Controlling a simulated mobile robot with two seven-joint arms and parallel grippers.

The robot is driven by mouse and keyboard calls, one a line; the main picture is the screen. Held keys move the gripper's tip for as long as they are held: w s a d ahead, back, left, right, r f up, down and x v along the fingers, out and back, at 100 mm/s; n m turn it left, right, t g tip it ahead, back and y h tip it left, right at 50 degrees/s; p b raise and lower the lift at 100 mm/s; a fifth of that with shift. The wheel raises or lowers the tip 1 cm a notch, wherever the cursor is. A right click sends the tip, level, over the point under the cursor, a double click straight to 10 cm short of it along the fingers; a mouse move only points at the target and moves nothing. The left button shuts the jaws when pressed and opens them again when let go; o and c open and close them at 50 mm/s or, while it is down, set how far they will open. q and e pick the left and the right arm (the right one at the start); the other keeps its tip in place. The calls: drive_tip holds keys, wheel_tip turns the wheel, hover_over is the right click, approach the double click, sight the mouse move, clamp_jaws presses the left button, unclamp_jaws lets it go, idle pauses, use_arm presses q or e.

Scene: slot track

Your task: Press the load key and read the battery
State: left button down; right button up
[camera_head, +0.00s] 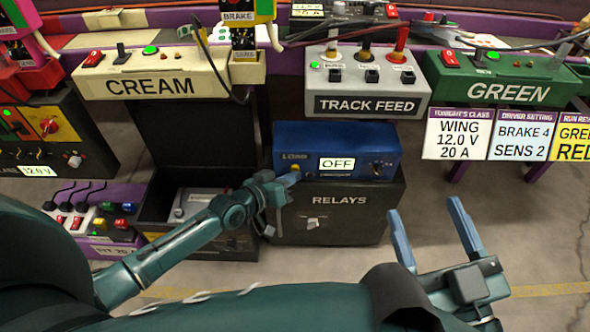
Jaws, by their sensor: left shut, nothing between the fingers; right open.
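A blue battery tester box (352,137) sits on the black RELAYS box (365,215). Its small display (337,164) reads OFF. A yellow key (296,168) is on the left of its front face, and a dark knob (376,168) is on the right. My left gripper (294,178) is shut and empty, with its fingertips at the tester's left front, just below the yellow key. I cannot tell whether they touch the key. My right gripper (428,232) is open and empty, in front and to the right of the RELAYS box.
The TRACK FEED panel (368,105) stands behind the tester, with the CREAM panel (150,87) left and the GREEN panel (510,93) right. Cards reading 12.0 V, 20 A (458,134) hang at right. An open black case (160,180) stands left. Floor at right is clear.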

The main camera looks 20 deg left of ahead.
use_arm(q)
drive_tip(key=shift+w+a, duration=0.1)
drive_tip(key=shift+w, duration=0.2)
idle(0.4)
drive_tip(key=shift+s, duration=0.1)
drive_tip(key=shift+s+d+p, duration=0.25)
drive_tip(key=shift+s+p, duration=0.35)
drive_tip(key=shift+s, duration=0.15)
drive_tip(key=s+p, duration=0.1)
drive_tip(key=s, duration=0.1)
drive_tip(key=s+d+p, duration=0.1)
drive_tip(key=s+p, duration=0.1)
drive_tip(key=shift+s+d, duration=0.2)
drive_tip(key=shift+s, duration=0.2)
drive_tip(key=shift+s, duration=0.1)
idle(0.5)
